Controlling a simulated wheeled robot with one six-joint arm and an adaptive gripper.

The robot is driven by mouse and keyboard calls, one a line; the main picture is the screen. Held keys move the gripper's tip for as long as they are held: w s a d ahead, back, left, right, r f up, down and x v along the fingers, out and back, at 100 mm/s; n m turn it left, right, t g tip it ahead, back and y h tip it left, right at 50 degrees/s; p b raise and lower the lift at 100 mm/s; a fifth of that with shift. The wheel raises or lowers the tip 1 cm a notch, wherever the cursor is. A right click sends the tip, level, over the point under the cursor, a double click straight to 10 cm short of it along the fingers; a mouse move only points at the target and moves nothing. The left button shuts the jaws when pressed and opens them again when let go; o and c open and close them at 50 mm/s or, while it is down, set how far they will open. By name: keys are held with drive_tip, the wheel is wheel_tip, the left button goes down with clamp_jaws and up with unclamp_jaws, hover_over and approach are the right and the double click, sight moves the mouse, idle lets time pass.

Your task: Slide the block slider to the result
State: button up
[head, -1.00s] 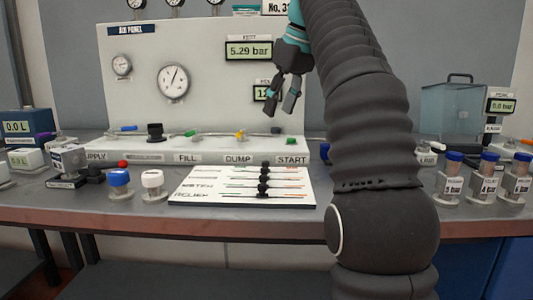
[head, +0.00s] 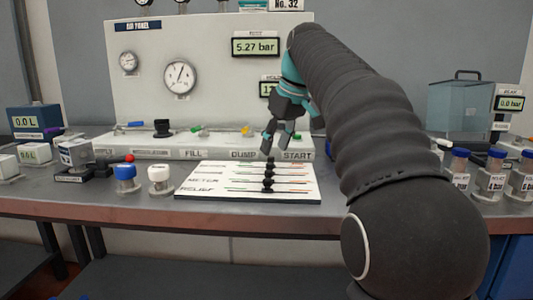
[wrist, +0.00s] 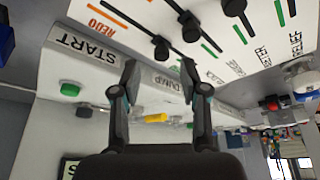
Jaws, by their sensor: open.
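The white slider board (head: 215,195) lies on the bench with several parallel slots, each with a black knob near the middle of the board. The farthest row's knob (head: 270,162), whose label is hard to read but looks like BLOCK, is just below my gripper (head: 276,148). My gripper is open and empty, pointing down over the board's far edge. In the wrist view that knob (wrist: 161,50) shows just past the gap between my fingertips (wrist: 160,70), with nothing gripped. An orange REDO label (wrist: 107,27) shows at one end of the rows.
The air panel (head: 215,75) stands behind, its display (head: 256,44) reading 5.27 bar. A ledge with a START label (head: 297,155) and coloured controls runs close behind the board. Blue-capped (head: 125,173) and white-capped (head: 158,175) pieces stand left of the board.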

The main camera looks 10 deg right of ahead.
drive_tip(key=shift+x, duration=1.35)
clamp_jaws()
